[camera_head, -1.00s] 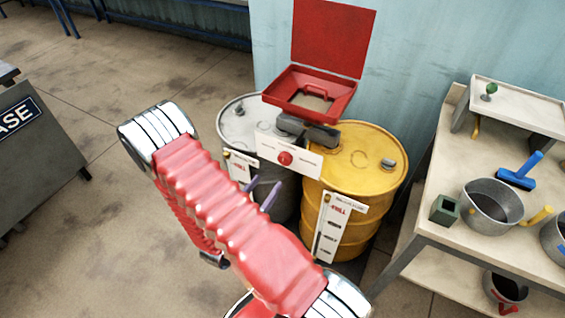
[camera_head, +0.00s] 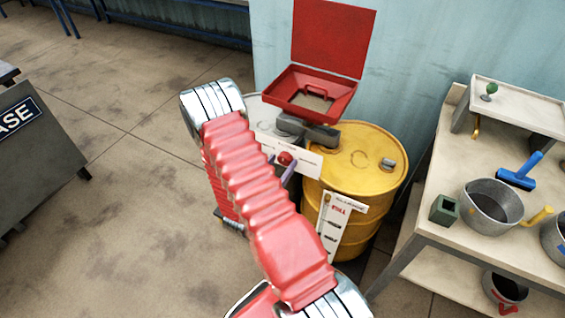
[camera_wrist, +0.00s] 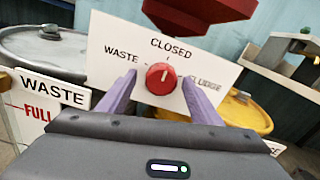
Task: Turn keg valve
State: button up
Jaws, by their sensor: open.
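The red valve knob (camera_wrist: 161,78) sits on a white plate (camera_wrist: 120,40) marked WASTE, CLOSED and a partly hidden third word. Its pale mark points up, roughly towards CLOSED. In the head view the knob (camera_head: 285,158) is on the plate in front of the two kegs. My gripper (camera_wrist: 160,90) is open, with one purple finger on each side of the knob. I cannot tell whether the fingers touch it. The yellow keg (camera_head: 345,170) stands at right; the grey keg (camera_wrist: 45,50) is at left, mostly hidden by my arm in the head view.
A red open-lidded funnel box (camera_head: 310,95) sits above the kegs. A workbench (camera_head: 455,225) at right holds a grey pot (camera_head: 492,205), a blue-handled tool (camera_head: 520,172) and a small green box (camera_head: 445,209). A grey container (camera_head: 35,150) stands at far left. The floor between is clear.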

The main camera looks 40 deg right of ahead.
jog(key=shift+w+d, duration=0.1)
jog(key=shift+d, duration=0.15)
jog(key=shift+c, duration=0.4)
jog(key=c, duration=0.9)
jog(key=shift+d, duration=0.25)
jog(key=shift+c, duration=0.5)
jog(key=shift+w+a, duration=0.1)
jog(key=shift+a, duration=0.2)
